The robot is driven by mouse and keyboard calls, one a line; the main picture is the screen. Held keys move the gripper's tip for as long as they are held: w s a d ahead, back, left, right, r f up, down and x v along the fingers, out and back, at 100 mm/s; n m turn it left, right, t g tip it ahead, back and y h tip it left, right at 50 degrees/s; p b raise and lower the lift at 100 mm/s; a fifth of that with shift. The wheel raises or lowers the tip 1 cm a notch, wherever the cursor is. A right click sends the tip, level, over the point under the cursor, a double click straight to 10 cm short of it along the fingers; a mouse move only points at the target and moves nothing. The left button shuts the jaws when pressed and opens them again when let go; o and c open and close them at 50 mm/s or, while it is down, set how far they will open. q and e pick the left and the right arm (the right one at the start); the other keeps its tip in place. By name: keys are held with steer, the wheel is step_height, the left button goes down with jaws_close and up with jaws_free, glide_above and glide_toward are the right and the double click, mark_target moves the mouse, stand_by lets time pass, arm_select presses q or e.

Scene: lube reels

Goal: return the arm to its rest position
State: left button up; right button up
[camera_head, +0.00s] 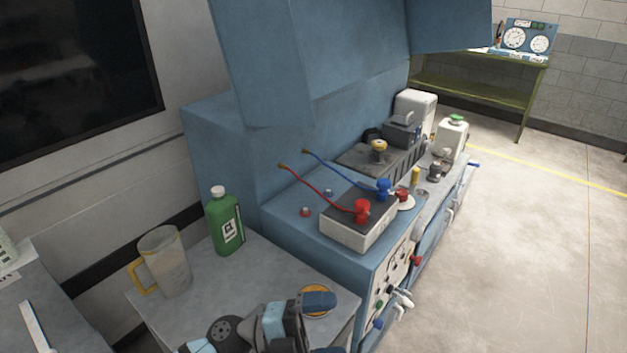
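My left gripper (324,326) shows at the bottom of the head view, over the front part of a grey side table (235,285). Its two blue-tipped fingers appear spread apart, with nothing visible between them; the lower finger is cut by the picture's edge. The upper finger partly covers a round orange-rimmed object (320,314) that seems to lie on the table. I cannot tell whether they touch. My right gripper is not in view.
A clear jug with a yellow handle (168,265) and a green bottle (226,225) stand upright on the table. A blue bench (300,225) adjoins it, bearing a battery (350,232) with red and blue clamps. Open floor (530,240) lies right.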

arm_select(q)
steer(key=w+a+f+n+t+y+p, duration=0.1)
steer(key=w+a+f+n+t+y, duration=0.1)
steer(key=a+f+n+t+y, duration=0.55)
steer(key=w+a+f+n+t+y+p, duration=0.1)
steer(key=a+n+t+y, duration=0.3)
steer(key=n+t, duration=0.75)
steer(key=s+a+f+n+g+y, duration=0.5)
steer(key=s+a+f+n+g, duration=0.3)
steer(key=f, duration=0.5)
steer(key=s+a+n, duration=0.1)
steer(key=s+a, duration=0.1)
steer(key=s, duration=0.1)
steer(key=shift+a+f+g+y+p, duration=0.2)
steer(key=shift+f+g+y+p, duration=0.1)
steer(key=shift+f+y+p, duration=0.1)
